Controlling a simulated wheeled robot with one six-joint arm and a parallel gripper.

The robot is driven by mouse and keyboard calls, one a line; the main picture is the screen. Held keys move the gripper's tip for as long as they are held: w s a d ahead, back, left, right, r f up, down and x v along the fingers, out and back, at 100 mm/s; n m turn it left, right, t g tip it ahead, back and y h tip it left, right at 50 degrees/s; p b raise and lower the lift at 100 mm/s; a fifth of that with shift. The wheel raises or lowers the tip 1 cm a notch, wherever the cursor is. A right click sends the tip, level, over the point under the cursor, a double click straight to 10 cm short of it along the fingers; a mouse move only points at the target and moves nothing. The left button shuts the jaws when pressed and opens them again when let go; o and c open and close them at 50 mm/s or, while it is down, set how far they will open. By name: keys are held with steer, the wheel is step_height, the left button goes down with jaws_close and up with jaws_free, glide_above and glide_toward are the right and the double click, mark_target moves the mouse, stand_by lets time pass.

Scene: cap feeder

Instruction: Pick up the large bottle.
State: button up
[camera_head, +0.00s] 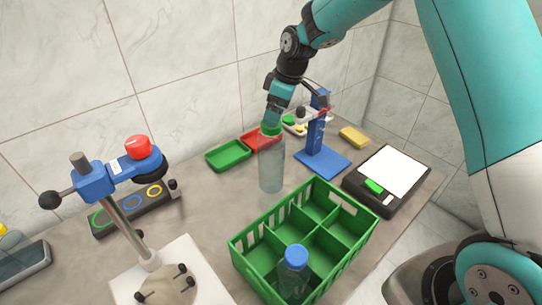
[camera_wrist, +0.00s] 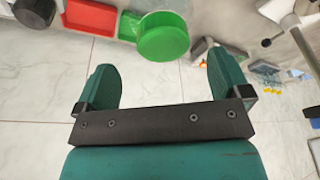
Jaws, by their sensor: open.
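The large bottle (camera_head: 271,168) is clear with a green cap and stands upright on the worktop, behind the green crate. My gripper (camera_head: 272,121) is at the height of its cap in the head view, and its fingers are hard to make out there. In the wrist view the green cap (camera_wrist: 163,38) lies just beyond the tips of my open gripper (camera_wrist: 161,64), roughly centred between the two fingers. The fingers look empty. The clear body shows only partly behind the cap.
The green divided crate (camera_head: 243,249) holds a smaller blue-capped bottle (camera_head: 293,272). Green (camera_head: 228,156) and red (camera_head: 256,139) trays lie behind the large bottle. A blue stand (camera_head: 317,140) and a black scale (camera_head: 386,180) are to its right, a red-knobbed press (camera_head: 138,147) to its left.

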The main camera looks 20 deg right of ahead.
steer(key=shift+p+x, duration=1.25)
steer(key=shift+x, duration=1.65)
steer(key=shift+s+a, duration=0.1)
steer(key=shift+s, duration=0.1)
jaws_close()
